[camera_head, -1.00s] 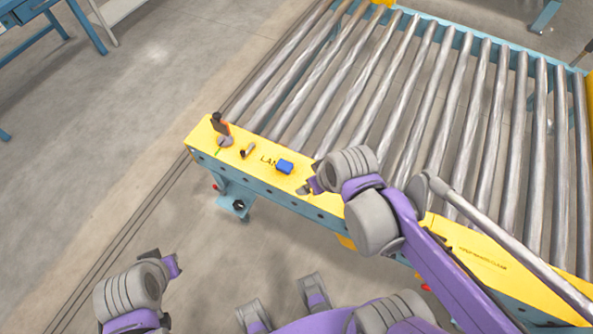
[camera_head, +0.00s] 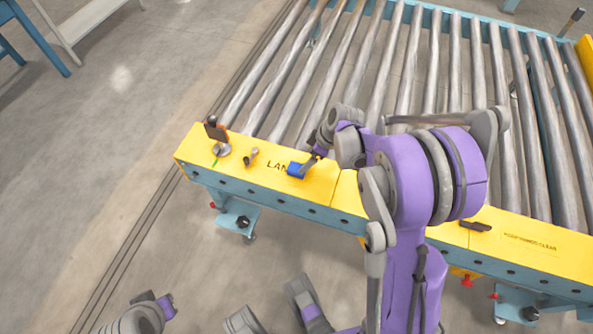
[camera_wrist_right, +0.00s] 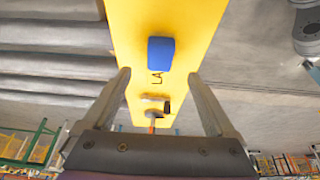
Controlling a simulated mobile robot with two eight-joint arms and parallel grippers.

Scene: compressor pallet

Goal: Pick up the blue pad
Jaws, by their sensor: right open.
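The blue pad (camera_head: 295,170) lies on the yellow rail (camera_head: 320,189) at the front of the roller conveyor, beside the printed letters. In the right wrist view the blue pad (camera_wrist_right: 161,54) shows just beyond the fingertips, roughly centred between them. My right gripper (camera_head: 312,162) is at the pad's right side in the head view, very close; I cannot tell whether it touches. In the wrist view the right gripper (camera_wrist_right: 160,77) is open with nothing between its fingers. My left gripper (camera_head: 162,302) is low at the left, away from the rail, its jaws unclear.
Left of the pad on the rail are a small brown-and-dark item (camera_head: 251,158) and a round grey piece (camera_head: 222,150) with an upright dark-and-orange part. A dark flat item (camera_head: 475,226) lies farther right. Metal rollers (camera_head: 360,70) stretch behind the rail.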

